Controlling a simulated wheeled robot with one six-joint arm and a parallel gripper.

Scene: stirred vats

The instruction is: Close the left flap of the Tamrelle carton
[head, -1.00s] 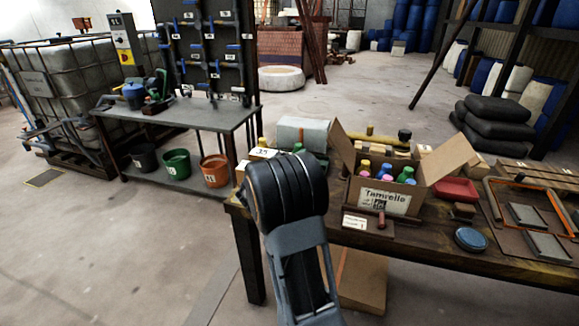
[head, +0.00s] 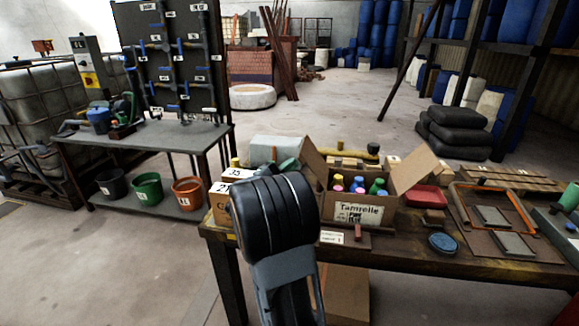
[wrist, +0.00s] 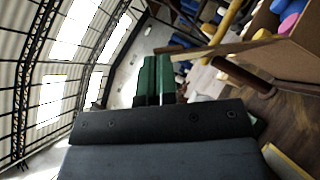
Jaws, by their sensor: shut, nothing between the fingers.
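The Tamrelle carton (head: 358,214) stands upright on the wooden bench, with colourful bottles inside. Its left flap (head: 312,158) stands open, tilted up and outward to the left. Its right flap (head: 413,168) is also open, leaning out to the right. In the wrist view the carton (wrist: 283,62) fills the upper right corner, with bottles showing. My gripper (wrist: 155,60) shows there with its green fingers together and empty, left of the carton and apart from its bottles. In the head view my dark arm stands left of the carton and hides much of what lies behind it.
A red tray (head: 424,196), a blue round lid (head: 443,243) and an orange-edged frame (head: 530,212) lie right of the carton. A numbered box (head: 222,199) stands at the bench's left end. A grey table (head: 150,146) with buckets stands further left.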

